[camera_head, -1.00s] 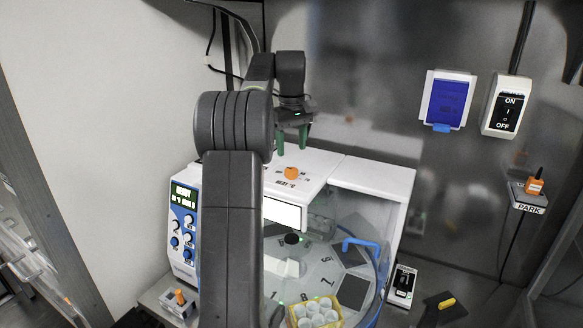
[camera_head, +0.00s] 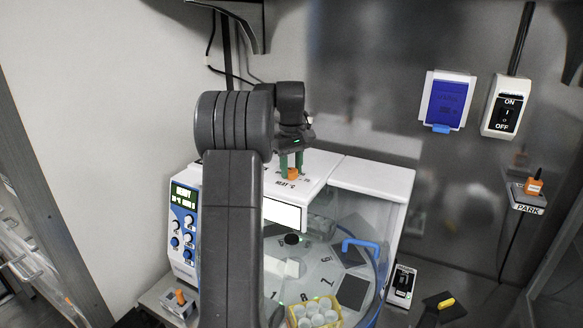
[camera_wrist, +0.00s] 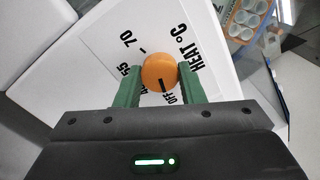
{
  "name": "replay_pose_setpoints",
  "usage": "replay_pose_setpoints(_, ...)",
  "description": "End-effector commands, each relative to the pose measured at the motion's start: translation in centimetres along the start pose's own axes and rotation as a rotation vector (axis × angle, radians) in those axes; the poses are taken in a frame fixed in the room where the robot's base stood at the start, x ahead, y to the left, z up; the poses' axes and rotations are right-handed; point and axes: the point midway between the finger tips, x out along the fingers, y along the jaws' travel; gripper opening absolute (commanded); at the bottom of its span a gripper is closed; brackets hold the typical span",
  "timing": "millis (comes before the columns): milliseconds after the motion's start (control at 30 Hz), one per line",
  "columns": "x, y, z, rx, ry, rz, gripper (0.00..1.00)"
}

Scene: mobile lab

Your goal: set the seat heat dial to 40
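The seat heat dial (camera_wrist: 158,69) is a round orange knob with a black pointer mark, on the white top of the instrument (camera_head: 375,178). In the wrist view its mark points at OFF, toward my gripper's body. HEAT °C, 70 and 55 are printed around it; another label is partly hidden by a finger. My gripper (camera_wrist: 160,78) has its two green fingers on either side of the dial, close against it with no clear gap. The dial also shows in the head view (camera_head: 292,174), below the fingertips of my gripper (camera_head: 291,166).
The instrument's front has a display and several knobs (camera_head: 188,235). Right of the dial is a clear-covered chamber with a blue handle (camera_head: 361,245) and a yellow rack (camera_head: 317,312) of white vials. An ON/OFF switch (camera_head: 507,107) and a blue panel (camera_head: 447,102) are on the back wall.

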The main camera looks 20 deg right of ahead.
Motion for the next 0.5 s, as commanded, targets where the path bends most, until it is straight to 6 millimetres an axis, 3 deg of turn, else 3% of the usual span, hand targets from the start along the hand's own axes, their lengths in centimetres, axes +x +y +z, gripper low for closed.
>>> replay_pose_setpoints(500, -0.04, 0.0, 0.0, 0.115, 0.0, 0.001, 0.13)
